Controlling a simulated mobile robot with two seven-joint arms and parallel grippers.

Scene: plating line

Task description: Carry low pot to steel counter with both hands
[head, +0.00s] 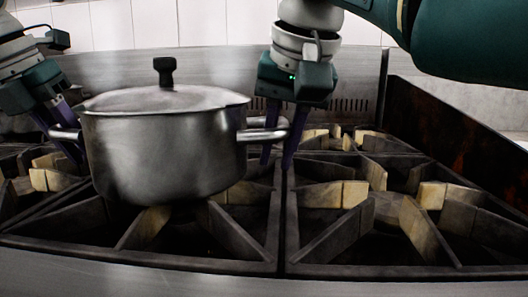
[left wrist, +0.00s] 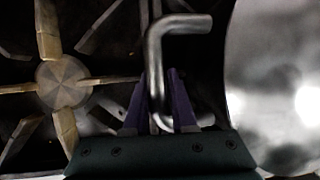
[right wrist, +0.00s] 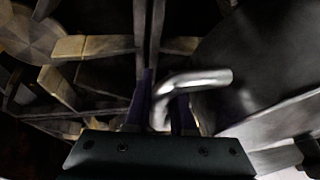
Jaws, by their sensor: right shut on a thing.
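The low pot (head: 165,150) is a steel pot with a lid and a dark knob, upright over the left stove grate. I cannot tell whether its base touches the grate. My left gripper (head: 62,135) is at the pot's left handle (head: 64,133). In the left wrist view its purple fingers stand on both sides of that handle (left wrist: 155,70); whether they press on it is unclear. My right gripper (head: 278,150) is shut on the right handle (head: 262,134); that handle also shows between its fingers in the right wrist view (right wrist: 195,80). The steel counter is not identifiable.
Black stove grates (head: 375,215) with pale-tipped bars spread under and right of the pot. A dark side panel (head: 450,125) rises at the right. A steel back panel (head: 220,62) and white tiles stand behind. The right grate is empty.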

